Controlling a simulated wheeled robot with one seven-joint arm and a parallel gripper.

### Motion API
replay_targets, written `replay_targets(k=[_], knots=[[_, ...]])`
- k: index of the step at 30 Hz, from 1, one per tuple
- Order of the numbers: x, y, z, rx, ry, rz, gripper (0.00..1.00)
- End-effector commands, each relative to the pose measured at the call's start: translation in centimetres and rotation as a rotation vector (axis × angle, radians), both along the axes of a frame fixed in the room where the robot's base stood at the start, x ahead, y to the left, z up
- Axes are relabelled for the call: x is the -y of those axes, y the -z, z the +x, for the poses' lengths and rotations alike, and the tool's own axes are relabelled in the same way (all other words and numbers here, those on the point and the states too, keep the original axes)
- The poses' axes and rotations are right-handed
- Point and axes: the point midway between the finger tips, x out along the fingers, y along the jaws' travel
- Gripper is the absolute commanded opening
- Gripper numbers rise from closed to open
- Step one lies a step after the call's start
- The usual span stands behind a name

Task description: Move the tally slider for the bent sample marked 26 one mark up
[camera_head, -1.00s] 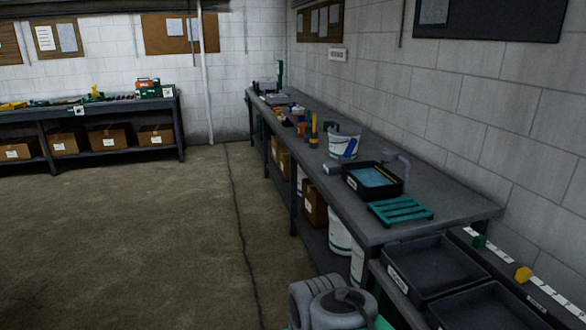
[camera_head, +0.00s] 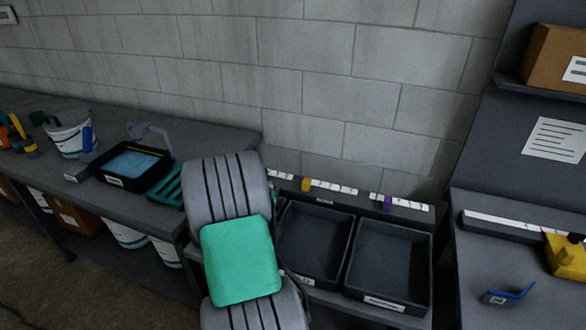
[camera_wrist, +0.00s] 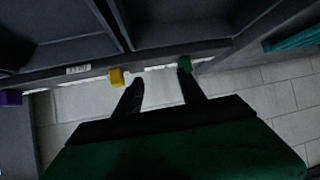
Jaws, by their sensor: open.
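A rail with tally strips runs along the wall behind two black trays. A yellow slider (camera_head: 306,184) and a purple slider (camera_head: 387,203) sit on it in the head view. In the wrist view are the yellow slider (camera_wrist: 117,77), a green slider (camera_wrist: 184,63) and part of the purple slider (camera_wrist: 10,97). My gripper (camera_wrist: 159,76) is open and empty, its fingertips between the yellow and green sliders, the right one close to the green. I cannot tell whether they touch. A small blue bent piece (camera_head: 508,293) with a tag lies on the right bench; its number is unreadable.
Two black trays, left (camera_head: 316,240) and right (camera_head: 390,262), stand before the rail. The left bench holds a blue-filled tray (camera_head: 130,163), a bucket (camera_head: 70,132) and a green rack (camera_head: 168,185). A yellow tool (camera_head: 566,255) stands on the right bench. My arm hides the rail's left end.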

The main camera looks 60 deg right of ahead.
Motion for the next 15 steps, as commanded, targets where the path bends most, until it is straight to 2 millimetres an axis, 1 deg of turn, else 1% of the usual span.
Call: replay_targets(k=[1,3,4,6,11,15], knots=[[3.4,0.5,-3.1,0.009,0.07,-0.046,0.47],[6.4,1.2,-6.0,0.03,0.127,-0.114,0.47],[7.2,1.5,-6.9,0.033,0.142,-0.133,0.47],[8.3,1.8,-8.0,0.043,0.159,-0.163,0.47],[10.0,2.4,-7.9,0.046,0.162,-0.171,0.47],[12.4,3.4,-7.4,0.045,0.16,-0.17,0.47]])
